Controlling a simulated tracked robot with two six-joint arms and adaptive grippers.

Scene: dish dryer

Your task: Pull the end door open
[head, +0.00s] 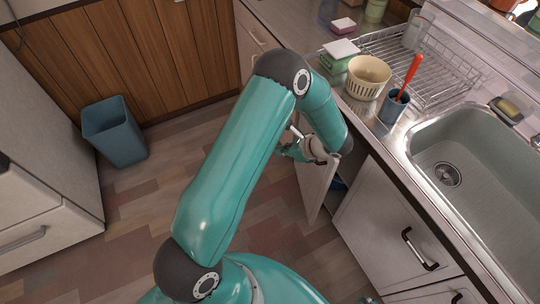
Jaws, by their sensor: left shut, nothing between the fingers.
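The end door (316,190) is a pale cabinet door under the counter, left of the door with the dark handle. It stands partly open, swung out from the cabinet, with a dark gap on its right side. My left gripper (284,151) is at the top of this door, on its left side, with the fingers pointing left. It is shut and holds nothing. Whether it touches the door cannot be told. My left arm covers part of the view, and the door's handle cannot be made out. My right gripper is not in view.
A second cabinet door (385,225) with a dark handle is shut. Above are a sink (480,160), a dish rack (430,65), a cream basket (368,77) and a blue cup (394,106) near the counter edge. A blue bin (115,132) stands on the floor at left. Floor left of the door is clear.

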